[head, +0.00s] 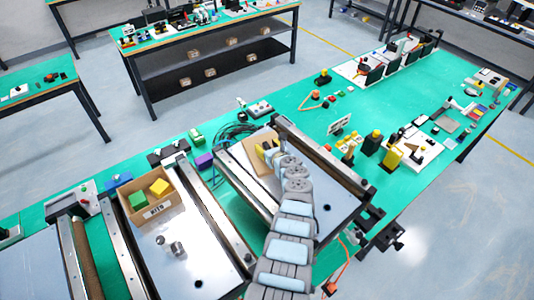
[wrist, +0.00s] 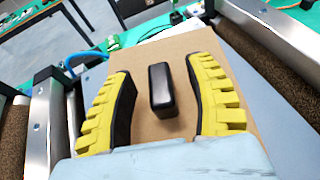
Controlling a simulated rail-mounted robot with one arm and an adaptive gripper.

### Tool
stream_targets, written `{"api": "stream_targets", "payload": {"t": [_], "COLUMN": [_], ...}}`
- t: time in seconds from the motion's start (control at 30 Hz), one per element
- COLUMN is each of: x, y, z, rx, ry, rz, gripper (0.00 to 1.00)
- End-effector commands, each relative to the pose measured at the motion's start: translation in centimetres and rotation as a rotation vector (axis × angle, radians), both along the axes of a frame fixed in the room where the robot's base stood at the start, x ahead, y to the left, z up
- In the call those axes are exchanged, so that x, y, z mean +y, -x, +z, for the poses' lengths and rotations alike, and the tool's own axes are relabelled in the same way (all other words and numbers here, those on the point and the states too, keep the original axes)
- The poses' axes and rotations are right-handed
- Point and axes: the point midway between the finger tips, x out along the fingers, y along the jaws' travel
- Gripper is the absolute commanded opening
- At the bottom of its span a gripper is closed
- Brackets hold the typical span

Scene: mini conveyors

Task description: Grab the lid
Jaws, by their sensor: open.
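The lid is a flat brown board (wrist: 150,65) with a black block-shaped handle (wrist: 160,88) standing on it. In the wrist view my gripper (wrist: 164,88) is open, with one yellow fingertip pad on each side of the handle and gaps between pads and handle. In the head view my gripper (head: 268,150) is over the brown lid (head: 256,160) on the right conveyor, and my arm hides part of it. I cannot tell whether the lid lies on something.
An open cardboard box (head: 152,213) with yellow and green blocks stands on the left conveyor. A small metal part (head: 170,246) lies in front of it. Metal side rails (head: 325,160) border the right conveyor. Cables (head: 232,134) lie behind it on the green table.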

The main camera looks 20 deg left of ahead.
Motion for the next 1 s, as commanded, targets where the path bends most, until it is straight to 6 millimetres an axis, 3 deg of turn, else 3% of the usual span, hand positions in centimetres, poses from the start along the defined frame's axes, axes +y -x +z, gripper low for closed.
{"api": "stream_targets", "payload": {"t": [0.17, 0.2, 0.37, 0.4, 1.0], "x": [0.01, 0.00, 0.00, 0.00, 0.01], "y": [0.01, 0.01, 0.01, 0.01, 0.05], "z": [0.03, 0.01, 0.01, 0.01, 0.59], "rx": [0.000, 0.000, 0.000, 0.000, 0.001], "ry": [0.000, 0.000, 0.000, 0.000, 0.001], "rz": [0.000, 0.000, 0.000, 0.000, 0.000], "gripper": [0.54, 0.49, 0.03, 0.00, 0.00]}}
